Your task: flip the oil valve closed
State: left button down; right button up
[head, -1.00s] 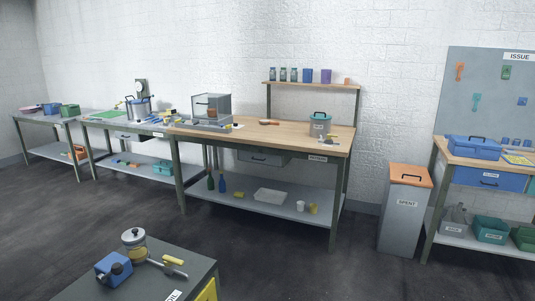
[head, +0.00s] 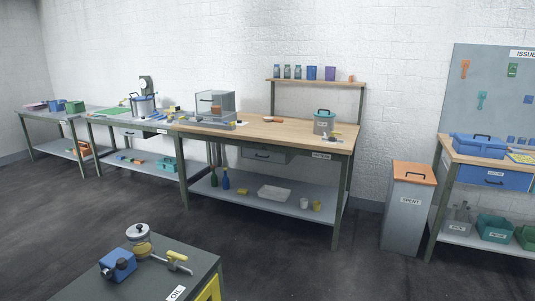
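A yellow-handled metal valve (head: 177,257) lies on top of a dark grey cabinet (head: 207,268) in the near foreground. The cabinet carries a label reading OIL (head: 175,293). The yellow lever lies roughly along the pipe, tilted down to the right; its exact setting is too small to tell. A glass jar with a silver lid and amber contents (head: 139,241) stands just left of the valve. A blue box-shaped unit with a dark knob (head: 117,265) sits in front of the jar. Neither of my grippers shows in the head view.
A long wooden workbench (head: 290,133) with a shelf stands along the back wall. More benches (head: 105,124) stand to its left. A grey bin with an orange lid, marked SPENT (head: 409,215), stands at right beside the issue bench (head: 441,190). Dark floor (head: 280,260) is open between.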

aim_at(172, 256)
jog(key=i+l, duration=0.4)
jog(key=u, duration=1.6)
